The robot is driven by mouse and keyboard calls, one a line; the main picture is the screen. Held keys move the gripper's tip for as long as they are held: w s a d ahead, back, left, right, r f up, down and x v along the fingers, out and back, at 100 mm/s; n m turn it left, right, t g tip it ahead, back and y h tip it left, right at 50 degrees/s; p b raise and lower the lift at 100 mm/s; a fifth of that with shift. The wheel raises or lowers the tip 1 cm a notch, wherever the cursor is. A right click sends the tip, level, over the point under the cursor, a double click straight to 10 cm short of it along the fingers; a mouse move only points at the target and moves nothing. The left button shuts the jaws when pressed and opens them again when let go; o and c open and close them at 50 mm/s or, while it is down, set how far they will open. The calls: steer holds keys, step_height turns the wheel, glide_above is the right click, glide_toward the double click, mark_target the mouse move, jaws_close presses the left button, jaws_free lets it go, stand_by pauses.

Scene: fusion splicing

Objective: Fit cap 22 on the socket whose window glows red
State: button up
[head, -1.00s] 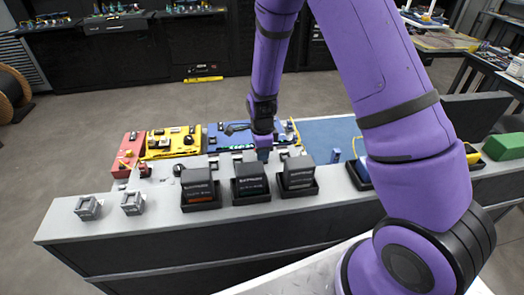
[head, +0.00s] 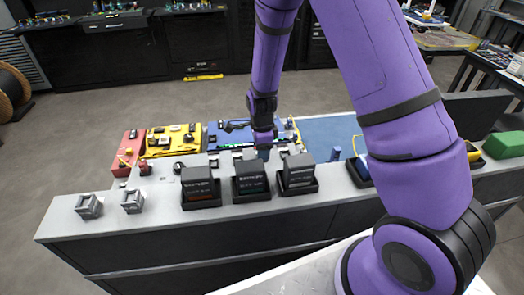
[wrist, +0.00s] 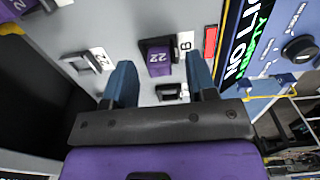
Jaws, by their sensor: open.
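In the wrist view, a purple cap marked 22 (wrist: 159,62) sits in a black holder on the grey bench top. A white label that looks like B (wrist: 185,42) is just right of it. My gripper (wrist: 159,68) is open, its two blue fingers on either side of the cap's near end; I cannot tell whether they touch it. A red window or panel (wrist: 210,41) shows to the right of the label. In the head view my gripper (head: 264,153) is over the bench behind the middle dark unit; the cap is hidden there.
A display (wrist: 247,45) with green text and a black knob (wrist: 300,48) are right. Three dark units, one in the middle (head: 250,178), line the bench (head: 130,230). Two small grey fixtures (head: 88,206) stand left.

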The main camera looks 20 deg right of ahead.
step_height(320, 180, up, 10)
stand_by(0.4)
steer(key=shift+f, duration=0.1)
steer(key=s+d+r+n+t, duration=0.1)
steer(key=s+r+n, duration=0.25)
steer(key=r, duration=0.35)
steer(key=s+d+r+n+t+y, duration=0.1)
steer(key=s+d+r+n, duration=0.1)
steer(key=s+r+n, duration=0.3)
steer(key=s+d+r+n+t, duration=0.1)
steer(key=s+r, duration=0.1)
steer(key=r, duration=0.6)
steer(key=s+d+r+n, duration=0.1)
steer(key=s+r+n, duration=0.1)
steer(key=s, duration=0.4)
steer(key=s+d+r+n+t, duration=0.1)
steer(key=s+r+n, duration=0.2)
steer(key=s+n, duration=0.2)
steer(key=s+d+r+n+t+h, duration=0.1)
steer(key=s+r+n, duration=0.2)
steer(key=s, duration=0.3)
steer(key=shift+s+n, duration=0.3)
steer(key=shift+n, duration=0.05)
